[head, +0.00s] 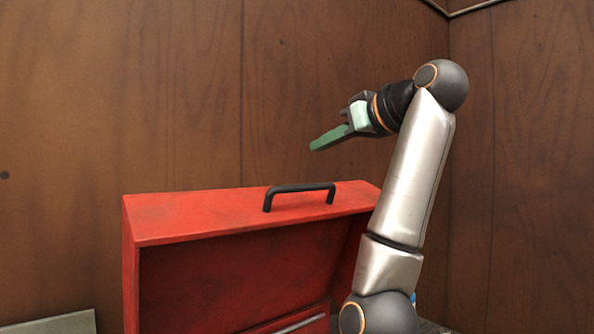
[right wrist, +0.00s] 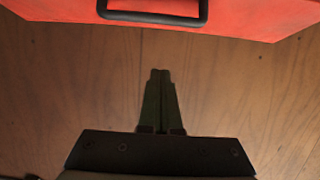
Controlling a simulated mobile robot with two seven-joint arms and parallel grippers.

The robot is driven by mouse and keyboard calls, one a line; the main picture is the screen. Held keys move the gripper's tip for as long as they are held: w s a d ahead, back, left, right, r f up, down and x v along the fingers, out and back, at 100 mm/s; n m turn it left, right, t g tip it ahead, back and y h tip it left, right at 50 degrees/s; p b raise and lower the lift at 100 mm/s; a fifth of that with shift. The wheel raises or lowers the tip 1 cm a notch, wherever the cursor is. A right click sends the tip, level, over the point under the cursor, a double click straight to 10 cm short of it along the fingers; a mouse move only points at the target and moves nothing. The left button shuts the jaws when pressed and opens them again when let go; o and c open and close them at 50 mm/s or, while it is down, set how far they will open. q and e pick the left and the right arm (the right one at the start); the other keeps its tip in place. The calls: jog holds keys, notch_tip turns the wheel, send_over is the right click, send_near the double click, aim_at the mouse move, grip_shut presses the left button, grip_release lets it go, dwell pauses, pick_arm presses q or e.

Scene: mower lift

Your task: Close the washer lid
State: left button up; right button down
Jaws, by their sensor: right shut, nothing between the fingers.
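The red lid (head: 200,218) stands raised and open in the head view, its hollow inside facing me. A black handle (head: 300,188) is fixed on its top edge. The lid (right wrist: 245,18) and handle (right wrist: 152,17) also show along the top of the right wrist view. My right gripper (head: 315,147) is above the lid's top edge and apart from the handle. In the right wrist view its fingers (right wrist: 161,75) are together with nothing between them. My left gripper is not in view. My right arm hides part of the lid's right side.
Brown wooden walls (head: 80,100) stand behind and to the right, meeting in a corner. A grey-green flat surface (head: 55,324) shows at the lower left. The space left of my gripper, above the lid, is free.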

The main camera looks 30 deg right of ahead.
jog(key=w+p, duration=0.2)
jog(key=p, duration=0.3)
send_over(302, 214)
jog(key=w, duration=0.3)
jog(key=f, duration=0.2)
jog(key=shift+s+a+f, duration=0.2)
jog(key=shift+s+f, duration=0.05)
jog(key=shift+f, duration=0.15)
jog(key=shift+s+f, duration=0.8)
jog(key=shift+f, duration=0.1)
jog(key=shift+s+d+f, duration=0.1)
jog(key=shift+s+f, duration=0.35)
jog(key=shift+f, duration=0.2)
